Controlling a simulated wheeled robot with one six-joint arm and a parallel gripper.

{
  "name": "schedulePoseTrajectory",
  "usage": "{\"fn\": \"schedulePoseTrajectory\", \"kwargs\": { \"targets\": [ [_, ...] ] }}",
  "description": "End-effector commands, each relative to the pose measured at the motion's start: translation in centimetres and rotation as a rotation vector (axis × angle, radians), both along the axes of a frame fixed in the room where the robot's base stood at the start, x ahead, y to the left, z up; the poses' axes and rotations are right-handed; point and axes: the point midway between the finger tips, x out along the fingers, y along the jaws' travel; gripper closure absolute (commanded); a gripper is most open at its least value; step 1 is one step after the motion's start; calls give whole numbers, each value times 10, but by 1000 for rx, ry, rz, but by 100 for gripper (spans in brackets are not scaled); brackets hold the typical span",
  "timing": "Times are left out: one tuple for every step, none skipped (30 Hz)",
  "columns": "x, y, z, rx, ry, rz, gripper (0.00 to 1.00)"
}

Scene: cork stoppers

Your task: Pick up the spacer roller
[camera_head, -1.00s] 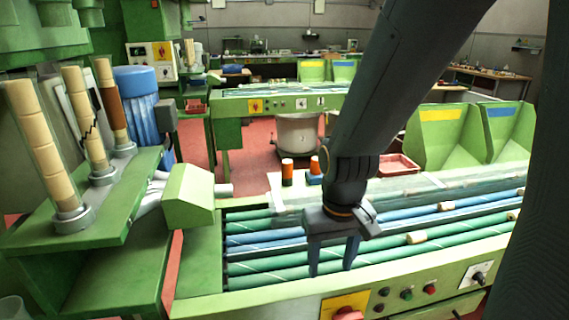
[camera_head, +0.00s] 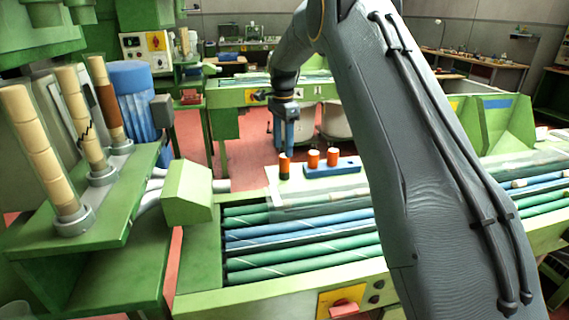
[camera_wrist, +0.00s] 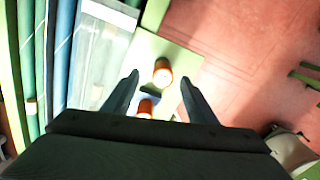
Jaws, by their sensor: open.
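An orange roller with a dark lower part (camera_head: 284,165), which looks like the spacer roller, stands alone on a pale board at the far edge of the conveyor. In the wrist view, the roller (camera_wrist: 162,72) shows a pale top and lies between my fingertips in the picture. My gripper (camera_head: 284,143) is open and empty, with its fingers pointing down, and appears above and apart from the roller. Two more orange rollers (camera_head: 313,158) (camera_head: 332,156) stand in a blue holder (camera_head: 332,169) to its right. One of them is partly visible at the bottom in the wrist view (camera_wrist: 146,108).
The green machine (camera_head: 205,265) has green and blue conveyor rollers (camera_head: 300,239) and a clear cover. Tubes of stacked corks (camera_head: 40,150) stand at the left. Green bins (camera_head: 506,122) stand at the right. Red floor (camera_head: 255,150) lies open behind the board.

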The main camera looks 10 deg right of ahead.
Motion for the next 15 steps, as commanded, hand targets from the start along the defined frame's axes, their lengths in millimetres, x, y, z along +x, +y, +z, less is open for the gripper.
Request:
{"fn": "schedulePoseTrajectory", "kwargs": {
  "targets": [
    [5, 0, 0, 0, 2, -23, 48],
    [8, 0, 1, 0, 1, -36, 48],
    [9, 0, 0, 0, 2, -48, 48],
    [10, 0, -1, 0, 2, -54, 48],
    [11, 0, -3, 0, 3, -58, 48],
    [11, 0, -6, 0, 4, -62, 48],
    [11, 0, -9, 0, 4, -63, 48],
    [11, 0, -12, 0, 5, -63, 48],
    [10, 0, -16, 0, 4, -62, 48],
    [11, 0, -19, 0, 4, -62, 48],
    [10, -1, -22, 0, 4, -62, 48],
    [10, -1, -25, 0, 4, -61, 48],
    [10, -1, -28, 0, 4, -61, 48],
    [10, -2, -30, 0, 3, -61, 48],
    [9, -3, -33, 0, 3, -61, 48]
  ]
}}
